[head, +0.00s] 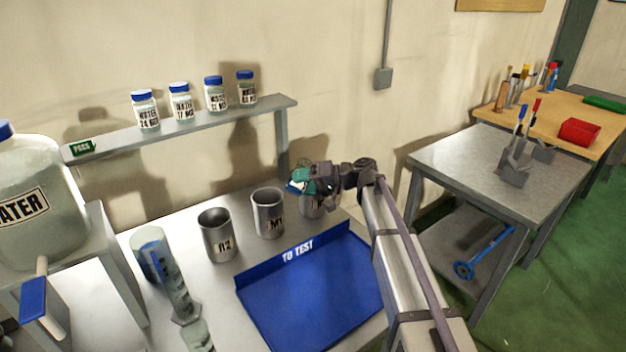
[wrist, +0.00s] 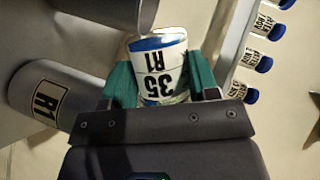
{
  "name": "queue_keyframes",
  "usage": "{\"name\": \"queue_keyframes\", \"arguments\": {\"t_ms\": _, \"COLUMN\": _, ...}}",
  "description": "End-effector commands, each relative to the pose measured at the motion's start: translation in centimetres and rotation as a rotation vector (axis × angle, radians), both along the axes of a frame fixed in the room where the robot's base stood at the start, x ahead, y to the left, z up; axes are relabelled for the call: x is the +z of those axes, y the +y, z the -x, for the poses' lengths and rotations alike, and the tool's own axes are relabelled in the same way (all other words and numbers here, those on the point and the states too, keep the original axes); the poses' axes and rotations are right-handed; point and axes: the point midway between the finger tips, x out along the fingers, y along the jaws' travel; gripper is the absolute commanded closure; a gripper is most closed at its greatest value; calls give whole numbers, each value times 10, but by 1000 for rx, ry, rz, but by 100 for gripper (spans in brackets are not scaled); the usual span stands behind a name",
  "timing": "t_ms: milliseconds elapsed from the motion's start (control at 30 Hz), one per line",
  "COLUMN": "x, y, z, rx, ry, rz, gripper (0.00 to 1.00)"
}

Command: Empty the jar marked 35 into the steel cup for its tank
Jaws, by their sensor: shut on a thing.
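My gripper (head: 312,180) is shut on a jar (wrist: 158,75) with a white label reading 35 and R1; its teal fingers press both sides. A blue band shows at the jar's far end; I cannot tell whether a lid is on. In the head view the gripper mostly hides the jar, just above the rightmost steel cup (head: 313,207). A steel cup marked R2 (head: 217,245) and a middle steel cup (head: 267,223) stand to its left. The wrist view shows a cup marked R1 (wrist: 55,100) at left and another steel cup (wrist: 110,12) close to the jar's far end.
A blue TO TEST tray (head: 310,290) lies in front of the cups. Several blue-lidded jars (head: 181,104) stand on a raised shelf (head: 200,128) behind. A clear cylinder (head: 148,252) and a large water tank (head: 38,215) are at left. A steel side table (head: 465,160) is at right.

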Motion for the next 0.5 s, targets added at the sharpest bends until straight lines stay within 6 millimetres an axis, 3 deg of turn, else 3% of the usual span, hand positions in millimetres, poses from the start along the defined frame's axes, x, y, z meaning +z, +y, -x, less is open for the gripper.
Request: {"name": "queue_keyframes", "arguments": {"t_ms": 500, "x": -1, "y": 0, "z": 0, "rx": -1, "ry": 35, "rz": -15, "gripper": 75}}
